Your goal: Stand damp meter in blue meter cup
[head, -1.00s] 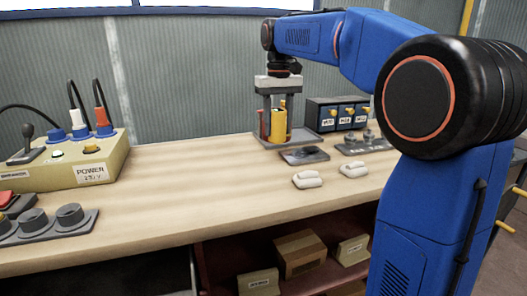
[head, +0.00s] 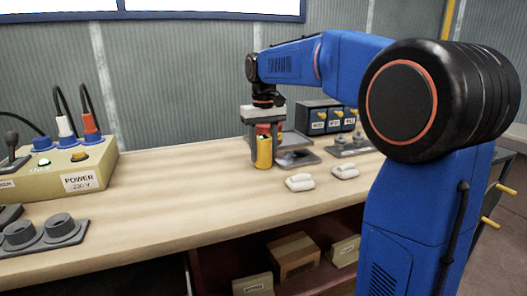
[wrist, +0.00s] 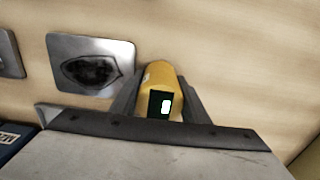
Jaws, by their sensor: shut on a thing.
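The damp meter is a yellow rounded body (head: 264,152) with a dark face and a small pale display, which the wrist view (wrist: 160,88) shows from above. My gripper (head: 265,147) is shut on it, with a grey finger on each side, and points down. The meter hangs upright just above or at the bench top; I cannot tell whether it touches. A red part shows at its top between the fingers. I cannot make out a blue meter cup for certain in either view.
A grey metal plate with a dark hollow (head: 297,158) lies beside the gripper. Two white pads (head: 300,182) lie in front. A beige power box (head: 75,170) with blue sockets is at left. The bench between is clear.

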